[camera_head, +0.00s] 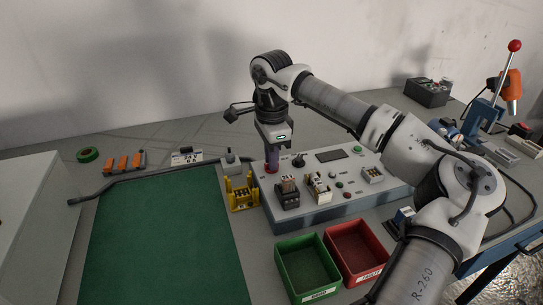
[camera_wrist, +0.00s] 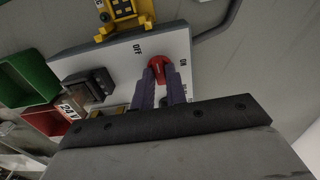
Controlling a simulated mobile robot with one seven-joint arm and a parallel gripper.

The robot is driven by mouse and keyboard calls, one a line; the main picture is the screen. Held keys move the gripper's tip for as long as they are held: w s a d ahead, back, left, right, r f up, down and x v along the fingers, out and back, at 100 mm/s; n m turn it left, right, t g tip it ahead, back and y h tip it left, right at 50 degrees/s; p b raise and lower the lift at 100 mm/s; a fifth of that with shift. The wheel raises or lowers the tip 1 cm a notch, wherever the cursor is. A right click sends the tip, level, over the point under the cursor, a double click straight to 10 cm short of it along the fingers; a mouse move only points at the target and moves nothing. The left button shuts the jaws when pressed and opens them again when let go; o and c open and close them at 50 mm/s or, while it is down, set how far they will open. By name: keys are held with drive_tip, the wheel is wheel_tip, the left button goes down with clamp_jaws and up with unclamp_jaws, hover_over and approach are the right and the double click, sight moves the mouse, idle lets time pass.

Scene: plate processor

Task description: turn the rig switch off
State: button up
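The rig is a grey control box (camera_head: 318,205) with a pale sloped top panel. Its red rotary switch (camera_wrist: 158,70) shows in the wrist view between the words OFF and ON on the panel. In the head view, my gripper (camera_head: 271,166) points down at the panel's left end, with a little red at its tips. In the wrist view, my gripper's two dark purple fingers (camera_wrist: 158,76) reach to either side of the red switch, with a gap between them. I cannot tell whether they press on it. The fingers partly cover the switch and its pointing direction is unclear.
A yellow fixture (camera_head: 241,194) stands close to the box's left side. Black fixtures (camera_head: 288,195) and a joystick (camera_head: 299,160) are on the panel. Green (camera_head: 283,245) and red (camera_head: 345,228) bins stand in front. A green mat (camera_head: 165,245) gives clear room at left.

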drive_tip(key=o, duration=0.4)
drive_tip(key=shift+c, duration=0.2)
wheel_tip(320, 180, up, 14)
drive_tip(key=shift+s+f, duration=0.1)
drive_tip(key=shift+f, duration=0.05)
idle(0.4)
